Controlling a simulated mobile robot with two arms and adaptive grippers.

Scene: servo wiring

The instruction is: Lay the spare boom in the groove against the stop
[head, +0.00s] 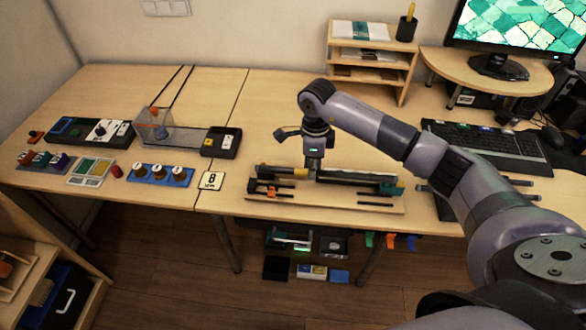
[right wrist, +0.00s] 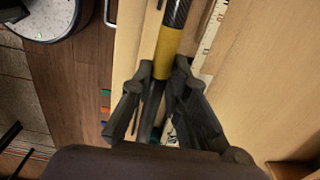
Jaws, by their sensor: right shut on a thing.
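A wooden board (head: 310,205) lies near the front edge of the table, with dark bars and an orange part (head: 271,191) on it. My right gripper (head: 313,170) points down at the boom's middle. In the right wrist view my right gripper (right wrist: 163,75) is shut around the boom, whose yellow band (right wrist: 167,50) shows between the fingers. The groove and the stop are not clearly distinguishable. My left gripper is out of view.
A number card (head: 211,181) and a blue holder with brown knobs (head: 160,175) stand left of the board. A keyboard (head: 485,146) is to the right, and a wooden shelf (head: 370,68) stands behind. The table between board and shelf is mostly clear.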

